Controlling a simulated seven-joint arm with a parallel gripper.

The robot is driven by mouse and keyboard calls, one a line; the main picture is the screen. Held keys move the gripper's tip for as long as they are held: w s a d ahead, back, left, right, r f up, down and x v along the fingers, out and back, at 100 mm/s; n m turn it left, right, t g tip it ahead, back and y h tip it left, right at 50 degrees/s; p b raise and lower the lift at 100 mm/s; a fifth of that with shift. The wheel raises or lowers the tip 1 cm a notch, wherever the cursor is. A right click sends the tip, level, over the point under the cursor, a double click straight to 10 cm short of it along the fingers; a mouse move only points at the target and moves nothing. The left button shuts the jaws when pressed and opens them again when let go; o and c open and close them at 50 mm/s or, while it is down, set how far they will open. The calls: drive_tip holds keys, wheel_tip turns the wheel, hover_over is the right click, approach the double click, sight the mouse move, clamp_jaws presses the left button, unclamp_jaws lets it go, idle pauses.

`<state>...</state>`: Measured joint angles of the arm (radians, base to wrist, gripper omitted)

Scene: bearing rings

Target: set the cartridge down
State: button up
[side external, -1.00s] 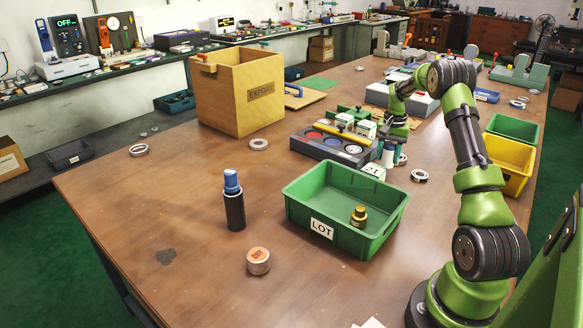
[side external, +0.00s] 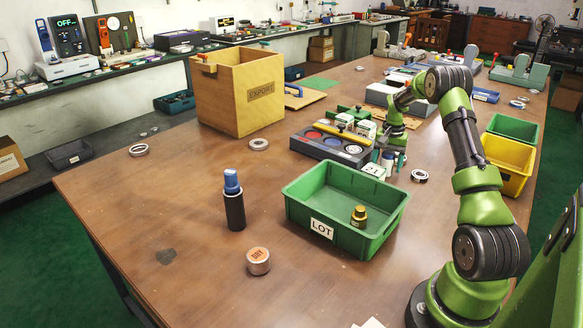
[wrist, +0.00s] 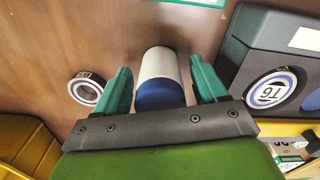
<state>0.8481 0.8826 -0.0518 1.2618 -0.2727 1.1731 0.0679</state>
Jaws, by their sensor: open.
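The cartridge, a cylinder with a white body and a blue end (wrist: 160,78), lies between my gripper's two teal fingers in the wrist view. Bare gaps show on both sides of it, so my gripper (wrist: 160,66) is open around it and not clamping. The blue end is nearer the wrist. In the side view, my gripper (side external: 389,159) is low over the table behind the green LOT bin, with the small cartridge (side external: 388,157) between its fingers. Its lower end is partly hidden, and I cannot tell for certain that it rests on the table.
The green LOT bin (side external: 300,213) holds a brass part (side external: 359,216). A dark tray (side external: 318,147) with coloured discs stands left of my gripper. A ring (side external: 419,176) lies to its right. A black bottle with a blue top (side external: 234,205) and a tin (side external: 258,261) stand at front left.

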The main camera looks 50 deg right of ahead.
drive_tip(key=shift+r, duration=0.1)
wheel_tip(320, 180, up, 12)
drive_tip(key=shift+f, duration=0.1)
drive_tip(key=w+a+r+n+t, duration=0.15)
drive_tip(key=a+r, duration=0.45)
drive_tip(key=a, duration=0.6)
drive_tip(key=w+a+r+n+t, duration=0.1)
drive_tip(key=a+r+n+t, duration=0.15)
drive_tip(key=a+r, duration=0.6)
drive_tip(key=s+a+f+n+t, duration=0.1)
drive_tip(key=s+a, duration=0.3)
drive_tip(key=a, duration=0.4)
drive_tip(key=s+a+f+n+t+y, duration=0.1)
drive_tip(key=s+a+n, duration=0.2)
drive_tip(key=a, duration=0.5)
drive_tip(key=s+a+f+n+t+y, duration=0.1)
drive_tip(key=s+a+n, duration=0.1)
drive_tip(key=s+a, duration=0.4)
drive_tip(key=shift+a+f+n, duration=0.4)
drive_tip(key=shift+a, duration=0.5)
